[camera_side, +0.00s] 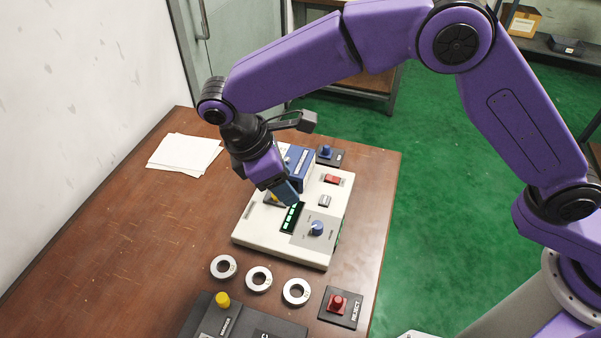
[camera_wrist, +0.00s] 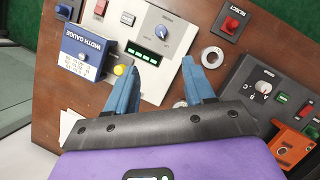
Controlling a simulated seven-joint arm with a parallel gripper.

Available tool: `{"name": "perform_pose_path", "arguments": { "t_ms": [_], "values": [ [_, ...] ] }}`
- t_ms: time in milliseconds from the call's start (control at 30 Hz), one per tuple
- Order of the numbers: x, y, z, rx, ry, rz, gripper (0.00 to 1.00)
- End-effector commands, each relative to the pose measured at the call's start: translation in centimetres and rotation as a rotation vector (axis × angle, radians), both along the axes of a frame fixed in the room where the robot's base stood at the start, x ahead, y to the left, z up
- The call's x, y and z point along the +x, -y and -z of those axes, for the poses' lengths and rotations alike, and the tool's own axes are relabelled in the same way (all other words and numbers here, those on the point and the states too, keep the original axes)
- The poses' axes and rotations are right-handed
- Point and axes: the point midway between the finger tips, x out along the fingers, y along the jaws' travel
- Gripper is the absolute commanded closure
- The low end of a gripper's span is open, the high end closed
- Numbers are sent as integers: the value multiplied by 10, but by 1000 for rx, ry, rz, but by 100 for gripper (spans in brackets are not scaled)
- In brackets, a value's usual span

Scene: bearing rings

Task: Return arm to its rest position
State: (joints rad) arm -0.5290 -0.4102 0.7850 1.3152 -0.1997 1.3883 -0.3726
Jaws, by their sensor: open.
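My gripper (camera_side: 288,194) is above the cream console (camera_side: 250,230) in the side view, pointing down at an angle. In the wrist view my gripper (camera_wrist: 160,82) shows two blue fingers spread wide apart with nothing between them. The console also shows in the wrist view (camera_wrist: 185,32), with its green-lit display (camera_wrist: 144,53) and blue knob (camera_wrist: 161,32) just beyond the fingers. Three metal bearing rings lie in a row on the table in front of the console: left ring (camera_side: 213,268), middle ring (camera_side: 249,281) and right ring (camera_side: 286,294).
The blue width gauge (camera_wrist: 82,52) stands at the console's back. A red REJECT button box (camera_side: 350,312) and dark control box (camera_side: 204,317) stand near the rings. White papers (camera_side: 183,152) lie at the back left. The left of the brown table (camera_side: 110,230) is clear.

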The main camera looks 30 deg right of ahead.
Motion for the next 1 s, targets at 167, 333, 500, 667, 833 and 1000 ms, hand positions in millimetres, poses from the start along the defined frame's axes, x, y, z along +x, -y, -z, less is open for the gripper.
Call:
{"name": "perform_pose_path", "arguments": {
  "t_ms": [167,333,500,667,833,1000],
  "values": [
    [0,0,0,1,0,0,47],
    [-3,12,-10,21,9,10,47],
    [-18,46,-31,74,30,39,47],
    [-39,85,-49,130,49,72,47],
    [-68,131,-63,189,66,109,47],
    [-102,180,-72,248,80,150,47]
  ]
}}
